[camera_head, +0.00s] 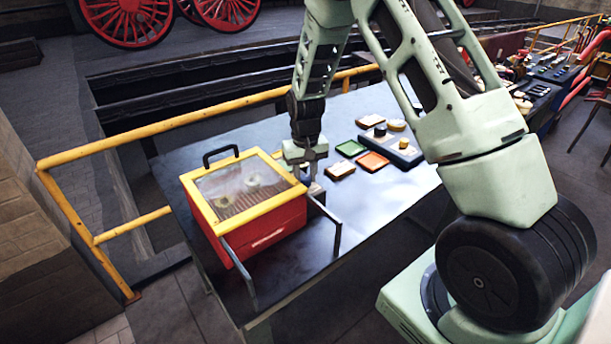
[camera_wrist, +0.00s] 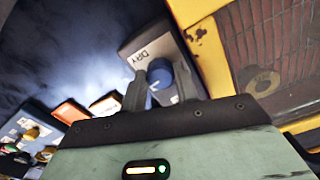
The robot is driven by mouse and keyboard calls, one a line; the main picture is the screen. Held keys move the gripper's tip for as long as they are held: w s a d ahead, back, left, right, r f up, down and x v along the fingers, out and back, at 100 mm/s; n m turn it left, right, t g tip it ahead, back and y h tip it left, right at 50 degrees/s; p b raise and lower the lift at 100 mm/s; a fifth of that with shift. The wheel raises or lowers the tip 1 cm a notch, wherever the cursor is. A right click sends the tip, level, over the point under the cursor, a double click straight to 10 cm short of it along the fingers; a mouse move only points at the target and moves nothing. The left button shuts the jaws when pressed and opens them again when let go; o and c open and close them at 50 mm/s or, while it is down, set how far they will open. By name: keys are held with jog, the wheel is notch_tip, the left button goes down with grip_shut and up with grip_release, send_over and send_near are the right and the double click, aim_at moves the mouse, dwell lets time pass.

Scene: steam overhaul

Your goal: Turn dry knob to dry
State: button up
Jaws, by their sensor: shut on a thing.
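The dry knob (camera_wrist: 160,75) is a blue round knob on a grey panel (camera_wrist: 140,43) marked "DRY". The panel stands beside the red box (camera_head: 258,238) with a yellow-framed clear lid (camera_head: 262,206). My gripper (camera_wrist: 162,82) has its two dark fingers on either side of the knob, shut on it. In the head view my gripper (camera_head: 308,172) points down at the right side of the box and hides most of the knob and panel. The knob's pointer and exact setting cannot be made out.
On the dark table (camera_head: 300,263), an orange tray (camera_head: 372,161), a green tray (camera_head: 350,148) and a grey block with knobs (camera_head: 402,152) lie right of my gripper. Metal rails stick out at the box front. A yellow railing (camera_head: 160,130) runs behind the table.

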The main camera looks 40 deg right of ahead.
jog(key=shift+r+m, duration=0.1)
jog(key=shift+m, duration=0.7)
jog(key=shift+w, duration=0.1)
jog(key=o, duration=1)
jog(key=shift+c, duration=0.2)
